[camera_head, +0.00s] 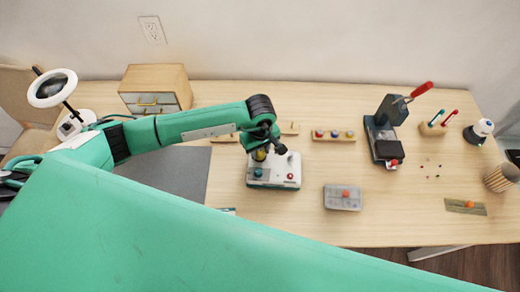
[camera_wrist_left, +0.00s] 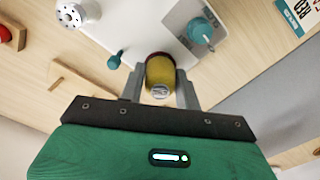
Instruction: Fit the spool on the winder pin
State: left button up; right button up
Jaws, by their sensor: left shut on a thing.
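My left gripper (camera_wrist_left: 160,88) is shut on a yellow spool (camera_wrist_left: 160,74), with one finger on each side of it. In the head view the spool (camera_head: 260,155) shows as a small yellow patch under the gripper (camera_head: 264,147), over the back left part of the white winder (camera_head: 274,184). The winder has a teal knob (camera_head: 258,173) and a red button (camera_head: 290,176). In the left wrist view the winder's pale top (camera_wrist_left: 135,22) lies behind the spool. I cannot tell whether the spool touches the winder, and I cannot make out the pin for certain. My right gripper is out of view.
A rack with coloured spools (camera_head: 334,135) and a grey box (camera_head: 343,197) are right of the winder. A dark press with a red handle (camera_head: 385,138) stands farther right. A wooden drawer cabinet (camera_head: 156,88) and a grey mat (camera_head: 180,177) are at left.

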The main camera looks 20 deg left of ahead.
pick_arm(q)
jog(key=o, duration=1)
jog(key=shift+o, duration=0.2)
notch_tip(320, 180, up, 14)
jog(key=b, duration=0.3)
jog(key=shift+f+b, duration=0.15)
jog(key=shift+b, duration=0.15)
